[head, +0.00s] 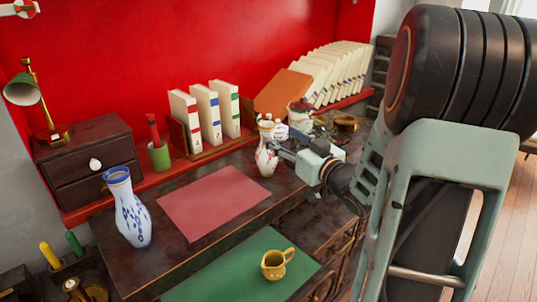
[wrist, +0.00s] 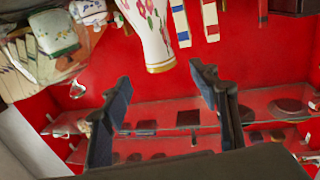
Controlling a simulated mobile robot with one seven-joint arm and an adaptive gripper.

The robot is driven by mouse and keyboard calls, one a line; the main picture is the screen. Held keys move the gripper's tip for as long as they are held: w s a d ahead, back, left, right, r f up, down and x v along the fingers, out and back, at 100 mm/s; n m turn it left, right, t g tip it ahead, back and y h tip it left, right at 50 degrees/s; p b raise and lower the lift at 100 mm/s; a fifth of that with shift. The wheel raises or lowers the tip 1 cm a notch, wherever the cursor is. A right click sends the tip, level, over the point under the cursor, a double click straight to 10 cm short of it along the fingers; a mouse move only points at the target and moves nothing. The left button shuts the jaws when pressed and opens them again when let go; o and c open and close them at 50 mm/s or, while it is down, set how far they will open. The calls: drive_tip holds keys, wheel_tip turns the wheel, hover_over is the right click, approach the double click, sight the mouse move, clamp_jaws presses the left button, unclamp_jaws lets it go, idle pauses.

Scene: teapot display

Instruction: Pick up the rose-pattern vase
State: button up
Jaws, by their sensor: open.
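The rose-pattern vase (head: 266,158), white with red flowers, stands upright on the dark desk at the back, beyond the pink mat. My gripper (head: 281,150) is at its right side in the head view and partly overlaps it there; I cannot tell whether they touch. In the wrist view, the vase (wrist: 151,30) shows at the top middle with a gold-edged end towards my gripper (wrist: 161,78). The two dark fingers are spread wide, with nothing held between them. The vase's other end is cut off by the frame.
A blue-patterned vase (head: 132,215) stands at the front left. A gold mug (head: 277,264) is on the green mat (head: 205,278). Upright books (head: 208,115) stand behind the pink mat (head: 214,202). More books (head: 330,75) and small items crowd the back right near my arm.

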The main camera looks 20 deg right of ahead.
sight(271, 129)
drive_tip(key=w, duration=0.2)
drive_tip(key=w+a, duration=0.1)
drive_tip(key=w, duration=0.5)
drive_tip(key=shift+w+a+b, duration=0.1)
drive_tip(key=shift+a+b, duration=0.25)
drive_tip(key=shift+a, duration=0.05)
clamp_jaws()
